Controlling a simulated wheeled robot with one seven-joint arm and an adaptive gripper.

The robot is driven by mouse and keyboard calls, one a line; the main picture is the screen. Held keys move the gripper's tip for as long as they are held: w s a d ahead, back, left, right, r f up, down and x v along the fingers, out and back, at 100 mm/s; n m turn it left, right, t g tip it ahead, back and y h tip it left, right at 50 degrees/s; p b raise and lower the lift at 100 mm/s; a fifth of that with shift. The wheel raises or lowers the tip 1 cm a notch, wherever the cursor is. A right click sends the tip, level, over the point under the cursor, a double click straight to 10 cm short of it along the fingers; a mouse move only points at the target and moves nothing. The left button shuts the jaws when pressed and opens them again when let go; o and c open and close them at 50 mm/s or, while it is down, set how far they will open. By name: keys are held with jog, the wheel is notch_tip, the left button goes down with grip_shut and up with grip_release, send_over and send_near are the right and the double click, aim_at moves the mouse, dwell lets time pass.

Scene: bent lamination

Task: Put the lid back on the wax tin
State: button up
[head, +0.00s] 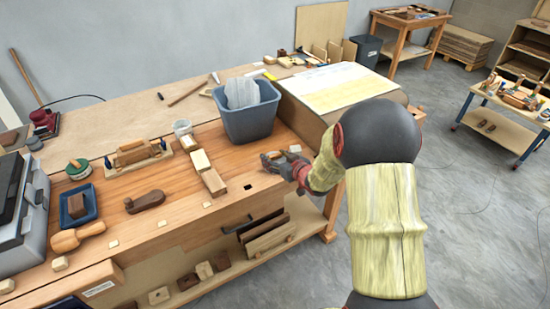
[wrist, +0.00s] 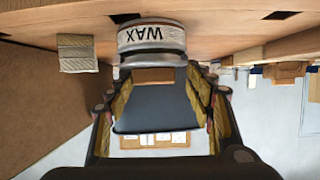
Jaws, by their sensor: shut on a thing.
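The wax tin (wrist: 150,37), with a pale band reading WAX, stands on the bench; the wrist view shows it upside down. A grey rim, which looks like the lid (wrist: 152,60), is against the tin's open side. A brown block like a handle (wrist: 153,75) sits on it. My gripper (wrist: 155,73) is shut on this handle, one finger on each side. I cannot tell whether the lid is fully seated. In the head view my gripper (head: 276,157) is low over the bench's right end, with a brown piece between its fingers. It largely hides the tin there.
A blue-grey bin (head: 250,122) stands just behind my gripper and fills the gap between the fingers in the wrist view (wrist: 155,108). Pale and brown blocks (head: 213,181) lie to the left. The bench's front edge is close by.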

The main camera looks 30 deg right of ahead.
jog(key=shift+f+b, duration=0.4)
jog(key=shift+f, duration=0.2)
dwell(0.9)
jog(key=o, duration=1)
jog(key=shift+r, duration=0.1)
jog(key=shift+r+p, duration=2.85)
jog(key=shift+r, duration=0.65)
jog(key=shift+f, duration=0.1)
